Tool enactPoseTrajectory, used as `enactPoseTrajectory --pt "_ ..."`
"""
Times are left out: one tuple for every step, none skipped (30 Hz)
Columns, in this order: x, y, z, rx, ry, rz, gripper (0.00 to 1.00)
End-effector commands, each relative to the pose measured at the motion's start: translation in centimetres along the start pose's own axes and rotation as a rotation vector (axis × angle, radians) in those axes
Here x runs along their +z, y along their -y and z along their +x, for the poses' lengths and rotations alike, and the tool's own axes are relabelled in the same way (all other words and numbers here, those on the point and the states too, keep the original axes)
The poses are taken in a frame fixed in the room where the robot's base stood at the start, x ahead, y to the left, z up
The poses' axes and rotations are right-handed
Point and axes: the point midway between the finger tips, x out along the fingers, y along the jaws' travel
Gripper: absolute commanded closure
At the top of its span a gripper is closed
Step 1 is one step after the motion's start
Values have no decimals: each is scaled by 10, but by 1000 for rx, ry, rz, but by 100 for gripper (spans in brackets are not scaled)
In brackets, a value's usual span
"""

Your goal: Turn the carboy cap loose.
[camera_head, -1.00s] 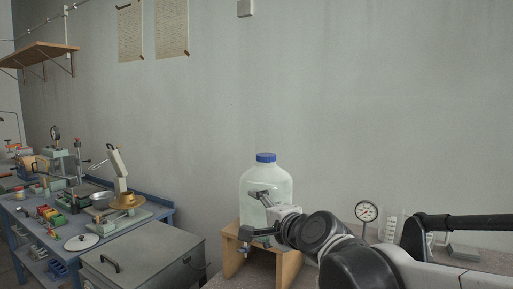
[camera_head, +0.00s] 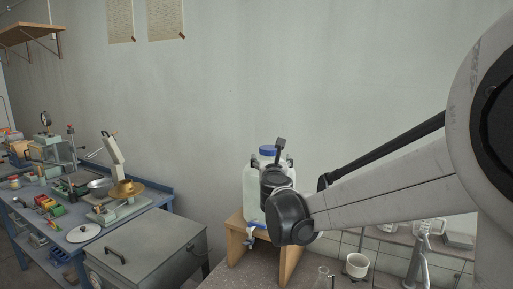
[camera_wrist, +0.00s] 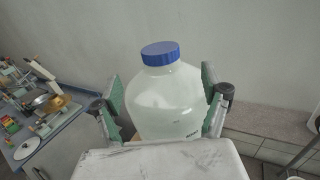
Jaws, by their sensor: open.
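The carboy (camera_head: 251,191) is a translucent white jug standing upright on a small wooden stand (camera_head: 236,240). Its blue cap (camera_head: 268,150) sits on the neck; in the wrist view the cap (camera_wrist: 160,53) is fully visible above the shoulders of the carboy (camera_wrist: 165,98). My gripper (camera_head: 281,160) is in front of the carboy, partly hiding it and the cap in the head view. In the wrist view my gripper's green-padded fingers (camera_wrist: 160,97) are spread wide, one to each side of the carboy body, below the cap. I cannot tell whether they touch it. Nothing is held.
A blue spigot (camera_head: 252,237) shows low on the carboy. A grey metal box (camera_head: 150,255) and a blue bench (camera_head: 50,215) with a scale stand at left. A white mug (camera_head: 357,265) and glassware stand on the bench at lower right. The wall is behind.

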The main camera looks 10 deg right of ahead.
Motion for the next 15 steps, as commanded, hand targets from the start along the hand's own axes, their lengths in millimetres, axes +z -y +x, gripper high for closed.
enactPoseTrajectory --pt "1 0 8 0 0 -1 23" --pt "1 0 13 0 0 -1 23" --pt "1 0 20 1 0 -2 23" --pt "1 0 24 1 0 -2 23" --pt "1 0 30 1 0 -2 23" --pt "1 0 36 1 0 -2 23" --pt "1 0 42 0 0 -3 23" --pt "1 0 47 0 0 -3 23" --pt "1 0 53 0 0 -3 23" --pt "1 0 58 0 0 -3 23" --pt "1 0 64 0 0 -3 23" --pt "1 0 70 0 0 -3 23" --pt "1 0 75 1 0 -4 23" --pt "1 0 80 1 0 -4 23" --pt "1 0 86 2 0 -4 23"
